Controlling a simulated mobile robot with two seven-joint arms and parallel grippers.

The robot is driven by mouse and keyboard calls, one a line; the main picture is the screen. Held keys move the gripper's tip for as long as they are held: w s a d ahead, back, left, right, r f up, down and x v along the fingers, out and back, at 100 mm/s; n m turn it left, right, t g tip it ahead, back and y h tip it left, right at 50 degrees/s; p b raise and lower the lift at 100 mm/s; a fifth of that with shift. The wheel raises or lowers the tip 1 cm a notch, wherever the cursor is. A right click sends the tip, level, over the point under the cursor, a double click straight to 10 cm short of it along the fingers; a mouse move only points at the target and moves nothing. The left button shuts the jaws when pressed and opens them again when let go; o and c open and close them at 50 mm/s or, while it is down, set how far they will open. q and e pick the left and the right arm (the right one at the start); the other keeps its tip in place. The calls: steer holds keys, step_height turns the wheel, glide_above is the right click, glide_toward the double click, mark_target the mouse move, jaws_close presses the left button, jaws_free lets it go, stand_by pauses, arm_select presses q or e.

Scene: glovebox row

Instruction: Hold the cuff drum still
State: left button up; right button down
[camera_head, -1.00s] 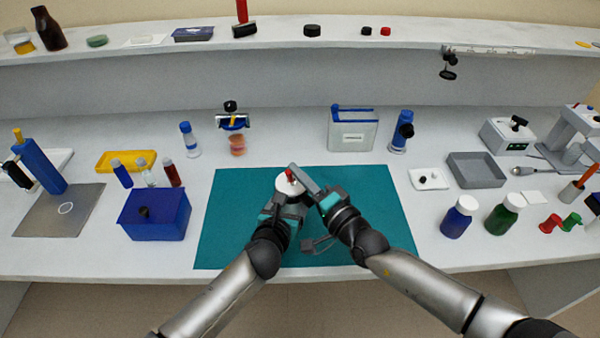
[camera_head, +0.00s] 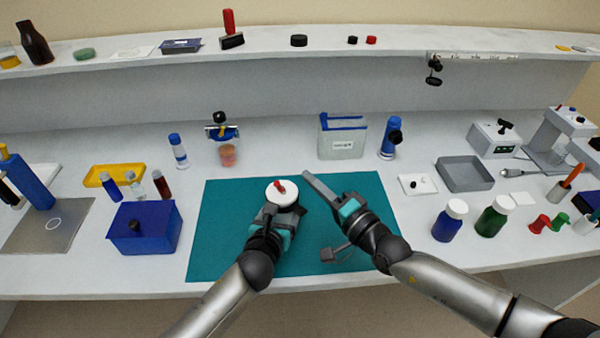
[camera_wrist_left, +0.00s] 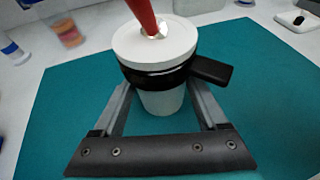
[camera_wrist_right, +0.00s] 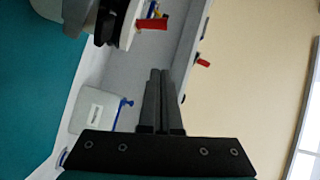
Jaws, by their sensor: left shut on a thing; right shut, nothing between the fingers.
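The cuff drum (camera_head: 281,193) is a white drum with a black band and a red piece on its top. It stands upright on the teal mat (camera_head: 225,245). My left gripper (camera_head: 283,208) is shut on the drum; in the left wrist view its fingers (camera_wrist_left: 160,100) lie on both sides of the white body (camera_wrist_left: 160,45), below the black band. My right gripper (camera_head: 307,174) is shut and empty, to the right of the drum and apart from it. In the right wrist view its two fingers (camera_wrist_right: 162,100) are together, and part of the drum shows at the upper left.
A blue box (camera_head: 145,228) stands left of the mat. Blue (camera_head: 450,221) and green (camera_head: 494,216) bottles stand to its right, near a grey tray (camera_head: 465,174). A blue-lidded container (camera_head: 342,137) is behind.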

steer(key=shift+v, duration=2.6)
arm_select(q)
steer(key=o, duration=1.4)
